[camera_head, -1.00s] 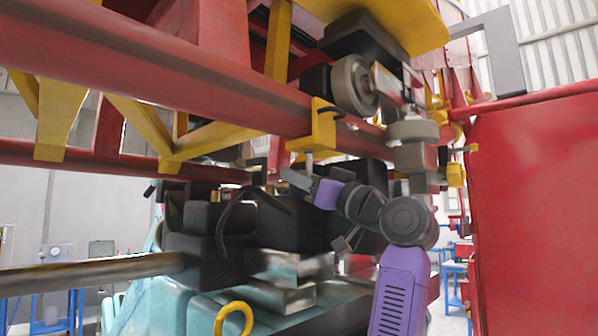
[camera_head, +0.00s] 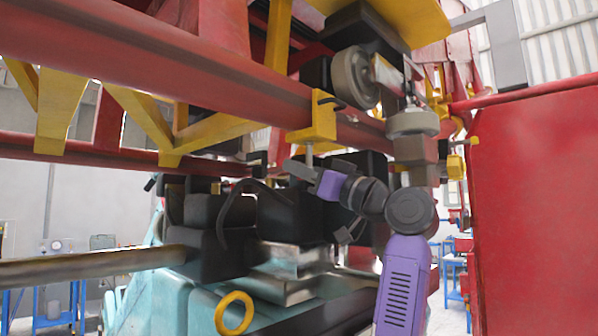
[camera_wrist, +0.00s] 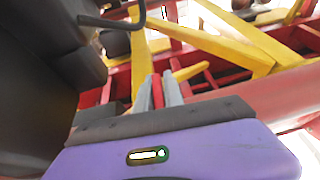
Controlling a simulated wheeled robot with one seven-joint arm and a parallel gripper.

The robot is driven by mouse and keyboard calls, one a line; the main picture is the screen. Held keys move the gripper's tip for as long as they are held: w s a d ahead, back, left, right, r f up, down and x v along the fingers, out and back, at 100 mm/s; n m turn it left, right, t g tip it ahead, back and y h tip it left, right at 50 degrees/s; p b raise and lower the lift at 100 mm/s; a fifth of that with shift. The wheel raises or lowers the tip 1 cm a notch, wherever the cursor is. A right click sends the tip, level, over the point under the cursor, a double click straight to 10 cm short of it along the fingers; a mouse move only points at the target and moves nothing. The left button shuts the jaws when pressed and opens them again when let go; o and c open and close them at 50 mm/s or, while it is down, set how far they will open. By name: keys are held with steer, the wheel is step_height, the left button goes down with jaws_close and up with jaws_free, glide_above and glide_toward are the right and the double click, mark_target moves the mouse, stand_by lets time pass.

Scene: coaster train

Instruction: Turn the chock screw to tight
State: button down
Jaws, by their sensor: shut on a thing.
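The chock is a yellow block (camera_head: 319,121) clamped on the long red rail in the head view. Its screw is a thin grey stem (camera_head: 309,157) hanging below the block. My gripper (camera_head: 298,170) is at the stem's lower end, tilted, with its grey fingers pointing up and left. In the wrist view my gripper (camera_wrist: 160,92) has its two grey fingers close together with a narrow red strip between them. I take it to be shut on the chock screw. The fingers cover the screw's lower end, and I cannot tell how tight it is.
Dark machine blocks (camera_head: 290,218) stand close below and behind my gripper. The red rail (camera_head: 165,75) runs overhead. A yellow ring (camera_head: 234,313) is at the lower front, and a red panel (camera_head: 535,200) stands on the right.

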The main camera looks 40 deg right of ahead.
steer(key=shift+s+a+n+g+y+p, duration=0.1)
steer(key=shift+s+a+n+g+y, duration=0.3)
steer(key=shift+n+g+y, duration=2.35)
steer(key=shift+s+a+n+g+y+p, duration=0.15)
steer(key=shift+s+a+n+g+y, duration=0.2)
steer(key=shift+n+g+y, duration=2.4)
steer(key=shift+s+a+n+g+y+p, duration=0.1)
steer(key=shift+s+a+n+g+y, duration=0.3)
steer(key=shift+n+g+y, duration=2.3)
steer(key=shift+s+m+g+y, duration=0.15)
steer(key=shift+m+g+y, duration=0.25)
steer(key=shift+g+y, duration=1.4)
steer(key=c, duration=1.5)
jaws_free()
